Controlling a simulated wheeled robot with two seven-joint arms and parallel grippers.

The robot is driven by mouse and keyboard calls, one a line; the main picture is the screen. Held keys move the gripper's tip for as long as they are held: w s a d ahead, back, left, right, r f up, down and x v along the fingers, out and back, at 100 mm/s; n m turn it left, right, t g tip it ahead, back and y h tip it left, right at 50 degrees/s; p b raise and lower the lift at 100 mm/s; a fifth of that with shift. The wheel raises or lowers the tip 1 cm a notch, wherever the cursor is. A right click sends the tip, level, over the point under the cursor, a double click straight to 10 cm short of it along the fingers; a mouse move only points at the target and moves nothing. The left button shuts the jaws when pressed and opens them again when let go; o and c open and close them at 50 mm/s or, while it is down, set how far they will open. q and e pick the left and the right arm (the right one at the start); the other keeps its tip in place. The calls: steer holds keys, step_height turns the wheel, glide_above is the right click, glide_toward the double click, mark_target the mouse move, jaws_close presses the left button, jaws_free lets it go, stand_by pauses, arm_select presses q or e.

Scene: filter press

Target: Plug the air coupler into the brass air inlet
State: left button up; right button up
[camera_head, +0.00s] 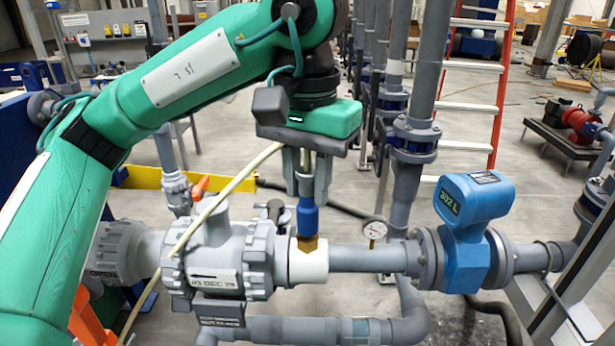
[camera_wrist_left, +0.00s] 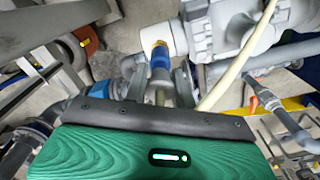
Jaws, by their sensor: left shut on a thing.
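My left gripper (camera_head: 313,188) points straight down and is shut on the air coupler (camera_head: 307,217), a blue sleeve with a metal stem above it. The brass air inlet (camera_head: 306,244) stands up from a white pipe collar (camera_head: 307,264). The coupler is upright above the inlet, and its lower end meets the brass. I cannot tell how far it is seated. In the left wrist view the coupler (camera_wrist_left: 160,57) lies between the fingers (camera_wrist_left: 158,88), in line with the brass inlet (camera_wrist_left: 157,43). My right gripper is not in view.
A cream hose (camera_head: 202,217) runs past the grey valve body (camera_head: 215,262) up behind my left gripper. A small gauge (camera_head: 375,230) and a blue flow meter (camera_head: 466,225) stand to the right. Vertical grey pipes (camera_head: 415,95) rise behind the gripper.

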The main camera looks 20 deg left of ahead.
arm_select(q)
steer(key=shift+f+b, duration=0.45)
steer(key=shift+f, duration=0.15)
steer(key=o, duration=1)
step_height(320, 180, up, 14)
stand_by(0.4)
steer(key=shift+f, duration=0.1)
